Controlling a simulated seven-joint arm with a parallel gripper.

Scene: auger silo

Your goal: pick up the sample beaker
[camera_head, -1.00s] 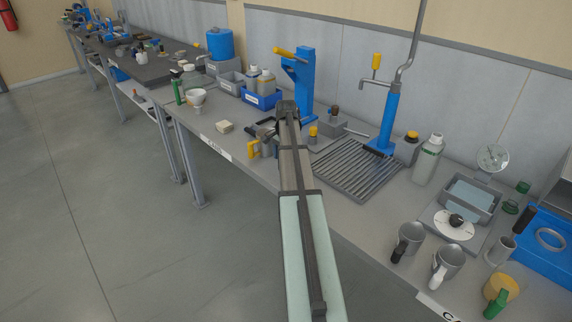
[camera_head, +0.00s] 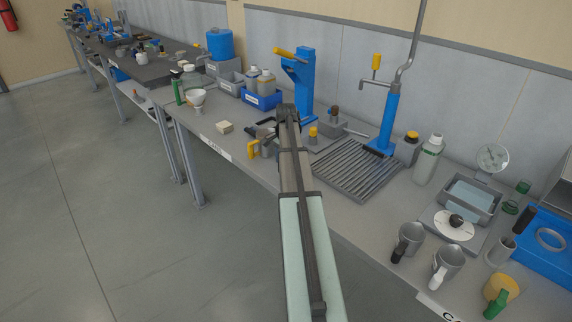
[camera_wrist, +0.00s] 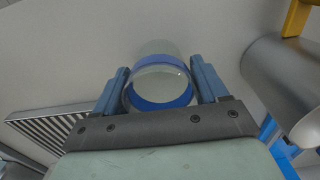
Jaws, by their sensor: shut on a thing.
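The sample beaker (camera_wrist: 158,75) is a clear, pale cylinder with a blue band, seen in the wrist view between the fingers of my gripper (camera_wrist: 160,88). My gripper is shut on it, one blue finger on each side. Whether the beaker touches the surface behind it is hard to tell. In the head view my arm reaches over the bench, and its own links hide the fingers and the beaker.
A metal cylinder with a yellow handle (camera_wrist: 290,85) stands close on the right in the wrist view. A slatted drain grate (camera_head: 357,169) lies right of my arm, with a blue tap post (camera_head: 390,118) behind. A blue press (camera_head: 300,85) stands behind my arm.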

